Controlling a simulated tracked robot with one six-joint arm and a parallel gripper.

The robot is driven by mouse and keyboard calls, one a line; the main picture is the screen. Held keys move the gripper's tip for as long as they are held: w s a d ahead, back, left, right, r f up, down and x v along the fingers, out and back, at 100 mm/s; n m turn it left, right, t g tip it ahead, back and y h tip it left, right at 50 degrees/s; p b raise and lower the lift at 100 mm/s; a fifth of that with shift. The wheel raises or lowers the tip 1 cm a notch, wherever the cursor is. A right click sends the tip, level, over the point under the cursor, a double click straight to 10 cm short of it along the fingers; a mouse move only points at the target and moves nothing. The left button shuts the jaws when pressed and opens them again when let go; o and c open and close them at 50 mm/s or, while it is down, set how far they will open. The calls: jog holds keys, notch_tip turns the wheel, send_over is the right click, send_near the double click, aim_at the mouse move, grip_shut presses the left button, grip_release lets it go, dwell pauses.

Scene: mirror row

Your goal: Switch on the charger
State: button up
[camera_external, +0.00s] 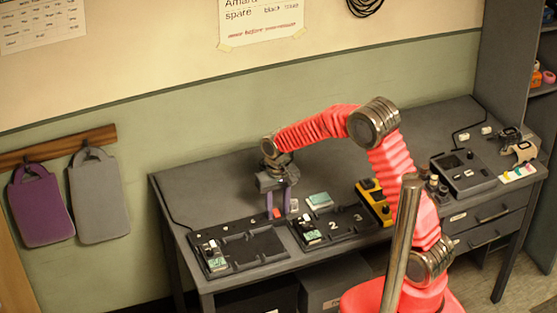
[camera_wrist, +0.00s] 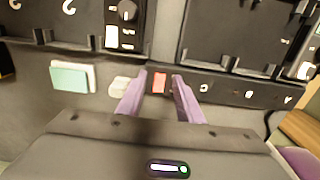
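The charger is probably the dark slotted unit (camera_external: 262,246) at the left of the desk. A small red switch (camera_wrist: 159,82) sits at the end of that strip. In the external view the red switch (camera_external: 276,213) shows low between my fingers. My gripper (camera_external: 279,207) points down over the unit's back right corner. In the wrist view its two purple fingers (camera_wrist: 158,80) are apart, one on each side of the red switch. I cannot tell whether either finger touches it.
A second dark tray marked 2 and 3 (camera_external: 347,232) is to the right. A small white piece (camera_external: 294,205) and a green-topped white block (camera_external: 319,201) lie close right of my gripper. A yellow device (camera_external: 373,203) and a grey console (camera_external: 464,173) stand further right.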

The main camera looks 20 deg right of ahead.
aim_at(275, 211)
jog(key=shift+c, duration=0.6)
grip_shut()
jog(key=shift+w+g, duration=0.15)
jog(key=shift+g, duration=0.45)
jog(key=shift+o, duration=0.6)
grip_release()
jog(key=shift+r, duration=0.1)
notch_tip(275, 211, up, 14)
jog(key=w, duration=0.1)
jog(key=shift+w+f, duration=0.2)
jog(key=shift+f, duration=0.05)
